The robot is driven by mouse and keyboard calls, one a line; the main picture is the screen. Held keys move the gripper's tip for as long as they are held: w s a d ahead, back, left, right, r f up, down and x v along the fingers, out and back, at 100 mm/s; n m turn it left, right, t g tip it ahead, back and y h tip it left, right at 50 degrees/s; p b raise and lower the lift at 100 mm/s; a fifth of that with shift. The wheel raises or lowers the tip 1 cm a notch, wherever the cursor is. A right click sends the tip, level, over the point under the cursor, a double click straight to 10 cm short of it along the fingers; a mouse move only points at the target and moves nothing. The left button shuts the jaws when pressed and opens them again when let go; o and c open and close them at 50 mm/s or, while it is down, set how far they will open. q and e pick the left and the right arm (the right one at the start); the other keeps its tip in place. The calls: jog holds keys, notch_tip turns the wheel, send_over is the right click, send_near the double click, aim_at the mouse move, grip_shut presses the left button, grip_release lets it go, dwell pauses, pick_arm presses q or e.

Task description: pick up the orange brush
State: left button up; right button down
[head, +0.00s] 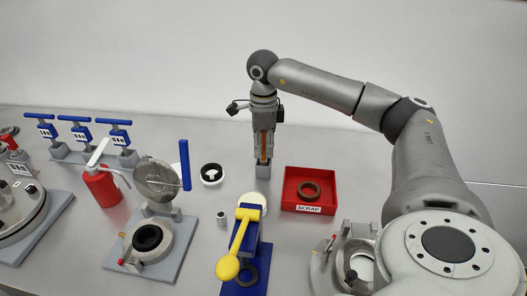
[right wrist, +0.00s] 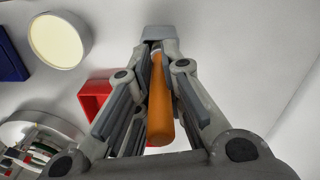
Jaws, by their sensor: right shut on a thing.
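The orange brush (head: 264,146) is upright between the fingers of my right gripper (head: 264,158), at the back middle of the table. In the right wrist view its orange handle (right wrist: 160,100) runs lengthwise between the fingers, and my right gripper (right wrist: 160,62) is shut on it near the far end. A grey block (head: 263,170) is directly below the fingertips; it also shows in the right wrist view (right wrist: 157,33). I cannot tell whether it is part of the brush or a stand. My left gripper is not in view.
A blue press with a yellow lever (head: 238,245) stands in front. A red bottle (head: 101,187) and a lidded device (head: 150,238) are left. Bare table lies behind the tray.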

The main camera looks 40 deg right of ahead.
jog(key=s+a+r+b, duration=0.1)
jog(key=a+r, duration=1)
jog(key=a, duration=0.3)
jog(key=shift+s+r, duration=0.2)
